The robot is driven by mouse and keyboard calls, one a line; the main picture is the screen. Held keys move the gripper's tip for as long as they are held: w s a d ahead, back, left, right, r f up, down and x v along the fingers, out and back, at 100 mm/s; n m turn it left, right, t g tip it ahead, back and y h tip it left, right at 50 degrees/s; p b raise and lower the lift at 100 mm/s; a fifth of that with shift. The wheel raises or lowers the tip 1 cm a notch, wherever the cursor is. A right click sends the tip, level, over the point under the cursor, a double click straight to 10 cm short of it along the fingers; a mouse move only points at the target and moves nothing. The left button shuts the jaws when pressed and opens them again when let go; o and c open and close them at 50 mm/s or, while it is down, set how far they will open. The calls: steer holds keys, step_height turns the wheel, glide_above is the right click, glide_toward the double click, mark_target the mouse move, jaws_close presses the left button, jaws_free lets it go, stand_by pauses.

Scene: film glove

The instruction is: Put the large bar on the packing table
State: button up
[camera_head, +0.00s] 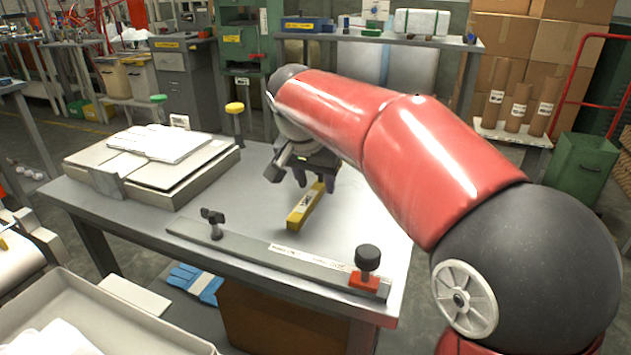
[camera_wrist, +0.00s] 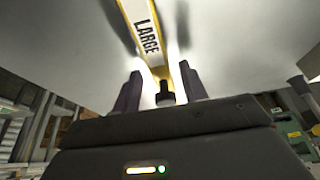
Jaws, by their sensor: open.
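The large bar (camera_head: 304,208) is yellow and lies on the grey metal table (camera_head: 362,213). In the wrist view the bar (camera_wrist: 143,32) shows a white label reading "LARGE". My gripper (camera_head: 315,181) is over the far end of the bar, with its fingers pointing down. In the wrist view my gripper (camera_wrist: 161,88) is open, with one finger on each side of the bar's near end. I cannot tell whether the fingers touch the bar. I cannot tell from the labels which table is the packing table.
A fixture rail (camera_head: 280,258) with black knobs runs along the table's front edge. A stack of boards and papers (camera_head: 150,160) fills the table's left side. A grey tray (camera_head: 125,318) stands at lower left. Another bench (camera_head: 385,38) with boxes is behind.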

steer(key=p+v, duration=0.1)
steer(key=v, duration=1)
steer(key=shift+r, duration=0.25)
steer(key=shift+s, duration=0.1)
